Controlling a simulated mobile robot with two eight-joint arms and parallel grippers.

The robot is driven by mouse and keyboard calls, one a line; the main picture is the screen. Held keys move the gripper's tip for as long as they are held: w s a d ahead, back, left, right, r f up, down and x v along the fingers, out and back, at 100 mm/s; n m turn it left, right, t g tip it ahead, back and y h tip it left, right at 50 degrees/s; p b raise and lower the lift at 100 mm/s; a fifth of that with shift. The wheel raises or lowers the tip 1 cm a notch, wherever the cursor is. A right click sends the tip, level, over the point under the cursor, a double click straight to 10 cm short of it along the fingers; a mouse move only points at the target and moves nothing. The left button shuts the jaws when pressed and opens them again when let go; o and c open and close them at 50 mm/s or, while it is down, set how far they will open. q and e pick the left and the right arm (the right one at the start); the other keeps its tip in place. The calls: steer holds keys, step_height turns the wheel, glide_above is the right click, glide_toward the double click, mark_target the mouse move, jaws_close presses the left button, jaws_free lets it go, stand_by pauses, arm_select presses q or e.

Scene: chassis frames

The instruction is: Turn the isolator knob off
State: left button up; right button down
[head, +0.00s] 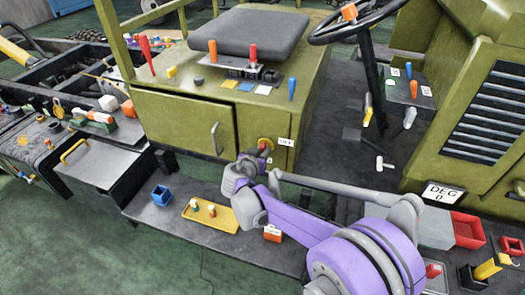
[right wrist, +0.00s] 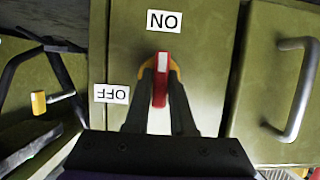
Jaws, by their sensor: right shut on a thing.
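The isolator knob is a red bar handle (right wrist: 161,82) on a yellow round base, on the green cabinet front. In the right wrist view its bar stands nearly upright, with a white mark at the end towards the ON label (right wrist: 164,21). The OFF label (right wrist: 112,94) is to its left; both labels appear upside down. In the head view the knob's yellow base (head: 266,143) shows just beyond my right gripper (head: 262,152), with the OFF label (head: 286,142) to its right. My right gripper's fingers are closed on the knob's two sides. My left gripper is not in view.
A grey door handle (head: 215,138) is left of the knob. Below, a step (head: 160,233) holds a yellow tray (head: 222,222) and a blue bin (head: 161,195). A steering wheel (head: 352,22) and several levers are above and to the right.

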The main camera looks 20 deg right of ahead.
stand_by(0.4)
steer(key=n+g+h, duration=0.1)
steer(key=n+h, duration=0.1)
steer(key=shift+a+n, duration=0.15)
steer(key=shift+n, duration=0.25)
steer(key=n+h+b, duration=0.1)
steer(key=n+h, duration=0.1)
steer(key=n, duration=0.1)
steer(key=shift+w+f+g, duration=0.1)
steer(key=shift+f+g, duration=0.05)
steer(key=shift+g, duration=0.15)
steer(key=n+h+b, duration=0.1)
steer(key=n, duration=0.2)
steer(key=shift+a+f+n+h+b, duration=0.1)
steer(key=shift+f+n+h+b, duration=0.05)
steer(key=shift+n+h+b, duration=1.15)
steer(key=shift+n, duration=1)
steer(key=c, duration=0.8)
jaws_free()
